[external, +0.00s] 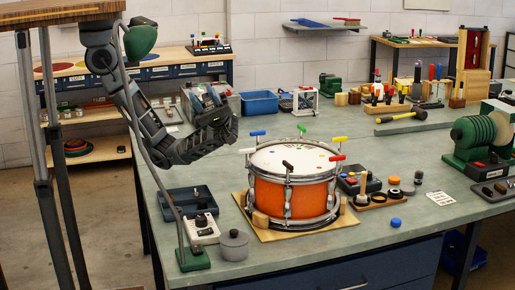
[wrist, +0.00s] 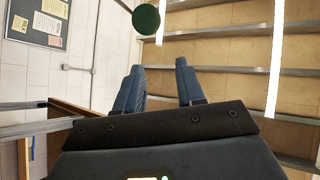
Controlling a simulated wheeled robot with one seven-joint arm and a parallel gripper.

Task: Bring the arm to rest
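My arm hangs in from the upper left of the external view and bends back up over the left part of the bench. My gripper (external: 202,94) is at its raised end, well above the bench top and to the left of the orange drum (external: 290,196). In the wrist view, the two blue-grey fingers of my gripper (wrist: 159,76) stand apart with nothing between them. They point up toward the ceiling. The drum sits on a wooden board with coloured-handled keys around its rim, and my gripper is clear of it.
A green lamp shade (external: 140,38) hangs near my arm; a green disc, probably this shade, shows in the wrist view (wrist: 146,19). A grey lidded pot (external: 233,245) and a white box with a knob (external: 201,229) stand left of the drum. A blue bin (external: 259,103) stands behind.

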